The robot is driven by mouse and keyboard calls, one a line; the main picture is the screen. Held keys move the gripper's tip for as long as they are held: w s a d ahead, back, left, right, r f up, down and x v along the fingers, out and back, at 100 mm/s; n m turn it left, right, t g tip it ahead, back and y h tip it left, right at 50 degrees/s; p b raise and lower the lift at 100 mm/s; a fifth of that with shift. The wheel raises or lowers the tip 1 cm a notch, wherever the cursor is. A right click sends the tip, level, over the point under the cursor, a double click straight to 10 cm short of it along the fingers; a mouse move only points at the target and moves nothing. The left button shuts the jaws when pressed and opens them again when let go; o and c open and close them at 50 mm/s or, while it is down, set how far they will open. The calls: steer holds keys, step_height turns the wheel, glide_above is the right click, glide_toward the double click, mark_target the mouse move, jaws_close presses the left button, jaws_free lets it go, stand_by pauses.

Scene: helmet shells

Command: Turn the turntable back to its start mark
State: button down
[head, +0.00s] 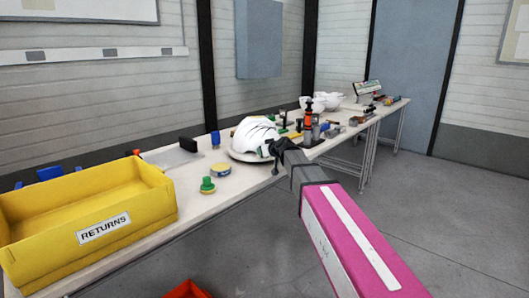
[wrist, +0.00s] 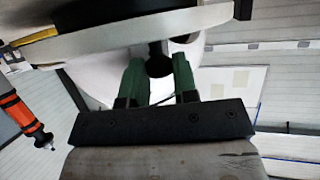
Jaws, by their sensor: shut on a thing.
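The turntable (head: 236,156) is a pale round disc on the long table, with a white helmet shell (head: 254,135) on it. My gripper (head: 274,150) is at the disc's right front edge. In the wrist view the disc's thick edge (wrist: 130,42) crosses the top of the picture. There the green fingers of my gripper (wrist: 159,75) stand on either side of a dark round knob (wrist: 158,63) by the disc's edge, and are shut on it. The knob is hidden by my gripper in the head view. I cannot make out the start mark in either view.
A yellow RETURNS bin (head: 110,222) stands at the near left of the table (head: 165,218).

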steer(key=c, duration=1.2)
jaws_free()
steer(key=shift+s+d, duration=0.1)
steer(key=v, duration=1)
steer(key=shift+s+d+r, duration=0.15)
steer(key=shift+s+r, duration=0.05)
